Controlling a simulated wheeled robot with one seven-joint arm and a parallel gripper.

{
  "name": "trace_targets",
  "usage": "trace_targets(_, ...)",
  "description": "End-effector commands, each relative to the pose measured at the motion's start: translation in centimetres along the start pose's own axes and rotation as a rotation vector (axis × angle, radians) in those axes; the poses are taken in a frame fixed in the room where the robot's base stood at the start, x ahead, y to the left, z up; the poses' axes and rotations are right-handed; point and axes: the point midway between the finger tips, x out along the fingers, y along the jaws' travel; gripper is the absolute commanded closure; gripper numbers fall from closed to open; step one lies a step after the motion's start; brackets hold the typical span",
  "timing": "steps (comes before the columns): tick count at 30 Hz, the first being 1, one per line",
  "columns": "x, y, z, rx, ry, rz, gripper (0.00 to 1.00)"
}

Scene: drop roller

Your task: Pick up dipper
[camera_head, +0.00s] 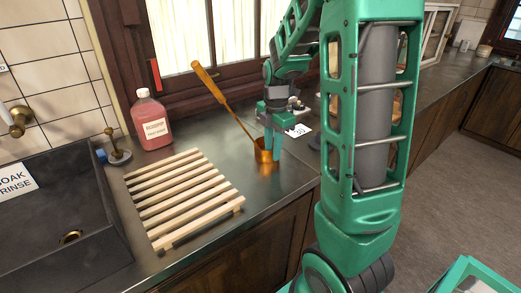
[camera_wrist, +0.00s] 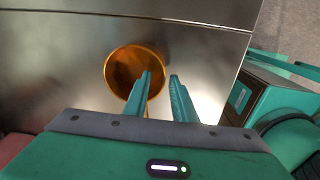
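The dipper is a copper-coloured cup (camera_head: 266,157) with a long wooden handle (camera_head: 209,82) that leans up and to the left in the head view. The cup is on the metal counter. My gripper (camera_head: 272,150) points down at the cup. In the wrist view the round cup (camera_wrist: 122,72) lies under and left of my gripper (camera_wrist: 160,76), whose two fingers stand apart. The left finger overlaps the cup's right side and the right finger is over bare counter. I cannot tell whether either finger touches the dipper. Most of the handle is hidden in the wrist view.
A slatted wooden rack (camera_head: 180,197) lies left of the dipper. A pink bottle (camera_head: 151,120) and a small stand (camera_head: 116,148) are behind it. A dark sink (camera_head: 60,225) is at the left.

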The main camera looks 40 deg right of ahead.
Motion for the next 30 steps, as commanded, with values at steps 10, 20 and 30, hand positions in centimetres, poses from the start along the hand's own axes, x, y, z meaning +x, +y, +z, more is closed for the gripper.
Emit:
trace_targets(10,1.58,0.01,0.02,0.001,0.000,0.001,0.76)
trace_targets(20,1.55,0.01,-0.01,0.000,0.000,0.001,1.00)
trace_targets(30,1.53,0.01,-0.02,0.000,0.000,0.001,1.00)
